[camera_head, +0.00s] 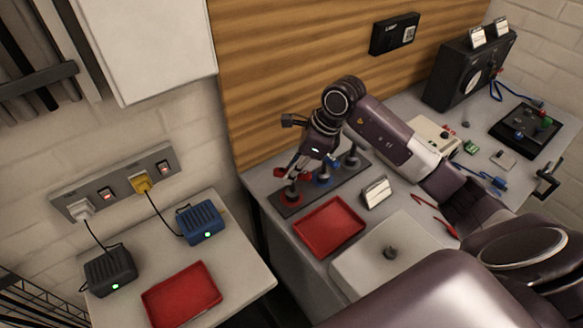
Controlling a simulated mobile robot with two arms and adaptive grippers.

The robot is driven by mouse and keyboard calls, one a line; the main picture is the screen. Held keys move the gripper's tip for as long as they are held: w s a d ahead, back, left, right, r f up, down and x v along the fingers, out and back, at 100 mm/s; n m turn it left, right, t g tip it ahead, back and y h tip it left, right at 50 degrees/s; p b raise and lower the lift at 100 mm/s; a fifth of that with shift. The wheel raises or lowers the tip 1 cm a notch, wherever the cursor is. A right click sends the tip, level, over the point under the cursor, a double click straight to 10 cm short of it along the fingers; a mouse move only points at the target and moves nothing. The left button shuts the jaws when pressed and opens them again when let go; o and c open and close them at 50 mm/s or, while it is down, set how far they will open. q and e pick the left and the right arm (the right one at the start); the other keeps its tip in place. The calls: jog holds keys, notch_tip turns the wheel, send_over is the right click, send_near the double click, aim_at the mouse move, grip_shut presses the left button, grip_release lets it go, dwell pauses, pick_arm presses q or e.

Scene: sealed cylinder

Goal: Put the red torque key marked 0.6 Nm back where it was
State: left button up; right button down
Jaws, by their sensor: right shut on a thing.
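My right gripper (293,171) points down over the left end of a dark key stand (340,189). It is shut on the red torque key (291,194), whose red parts show beside and below the fingers. The key's lower end is at the stand's left end; I cannot tell whether it is fully seated. The 0.6 Nm marking is too small to read. My left gripper is not in view.
A red tray (329,227) and a small card holder (376,192) lie in front of the stand. A pale box-like plate with a dark knob (390,253) is nearer. Another red tray (181,295) and two adapters (200,222) are on the left table. Instruments fill the right bench.

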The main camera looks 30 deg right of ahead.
jog(key=c, duration=2.3)
grip_release()
jog(key=shift+f, duration=0.15)
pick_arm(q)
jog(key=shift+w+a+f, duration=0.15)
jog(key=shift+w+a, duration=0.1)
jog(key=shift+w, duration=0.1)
pick_arm(e)
jog(key=o, duration=0.5)
jog(key=shift+r, duration=0.25)
jog(key=shift+d+r, duration=0.15)
jog(key=shift+r, duration=0.1)
pick_arm(q)
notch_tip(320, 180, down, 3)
jog(key=b, duration=0.3)
pick_arm(e)
jog(key=v, duration=1.1)
jog(key=shift+s+r, duration=0.15)
jog(key=shift+r, duration=0.05)
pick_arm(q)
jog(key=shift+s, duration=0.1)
pick_arm(e)
jog(key=shift+f, duration=0.1)
